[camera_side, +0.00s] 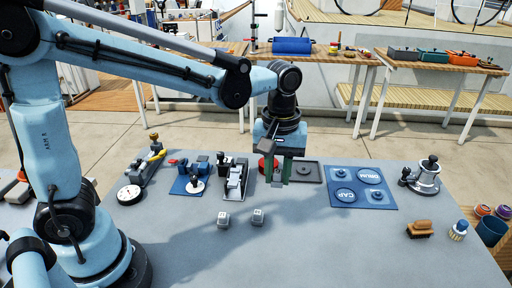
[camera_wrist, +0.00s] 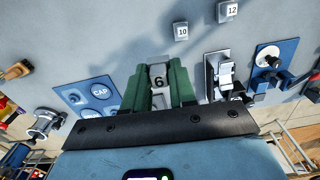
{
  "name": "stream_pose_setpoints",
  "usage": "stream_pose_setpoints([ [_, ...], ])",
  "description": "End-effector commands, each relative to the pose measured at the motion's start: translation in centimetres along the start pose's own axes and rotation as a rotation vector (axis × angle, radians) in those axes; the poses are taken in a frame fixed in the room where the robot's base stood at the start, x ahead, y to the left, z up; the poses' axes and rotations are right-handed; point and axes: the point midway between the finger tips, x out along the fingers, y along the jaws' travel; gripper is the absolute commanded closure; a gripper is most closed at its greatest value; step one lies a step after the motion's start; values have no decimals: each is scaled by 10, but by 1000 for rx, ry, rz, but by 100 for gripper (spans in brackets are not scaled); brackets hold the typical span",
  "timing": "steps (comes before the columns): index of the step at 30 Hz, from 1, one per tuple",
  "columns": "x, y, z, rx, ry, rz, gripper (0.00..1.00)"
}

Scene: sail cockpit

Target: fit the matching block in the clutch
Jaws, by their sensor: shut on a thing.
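My gripper (camera_side: 279,175) hangs above the grey table in the side view. Its green fingers are shut on a small grey block marked 6 (camera_wrist: 158,80), seen between them in the wrist view (camera_wrist: 158,70). In the side view the fingers hide most of that block. A block marked 10 (camera_wrist: 181,31) and a block marked 12 (camera_wrist: 228,11) lie on the table; both show in the side view, near its front middle. What looks like the clutch (camera_side: 236,180), a pale body with a dark lever, stands left of my gripper; in the wrist view it is at right (camera_wrist: 219,75).
A blue plate with a white dial (camera_side: 190,182) and a device with a yellow handle (camera_side: 150,165) stand left of the clutch. A dark tray (camera_side: 307,173), a blue DRUM and CAP mat (camera_side: 362,199), a winch (camera_side: 425,178) and a brush (camera_side: 420,229) are to the right.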

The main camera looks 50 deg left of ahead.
Motion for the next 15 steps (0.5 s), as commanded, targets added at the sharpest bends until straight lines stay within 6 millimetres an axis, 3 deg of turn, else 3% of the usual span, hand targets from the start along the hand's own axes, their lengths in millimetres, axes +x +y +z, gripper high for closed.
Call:
stream_pose_setpoints([
  [1, 4, -11, -21, -19, 0, 0, 100],
  [6, 17, -50, -77, -40, 0, 0, 100],
  [10, 25, -80, -109, -51, 0, -1, 100],
  [15, 32, -107, -132, -57, 0, -1, 100],
])
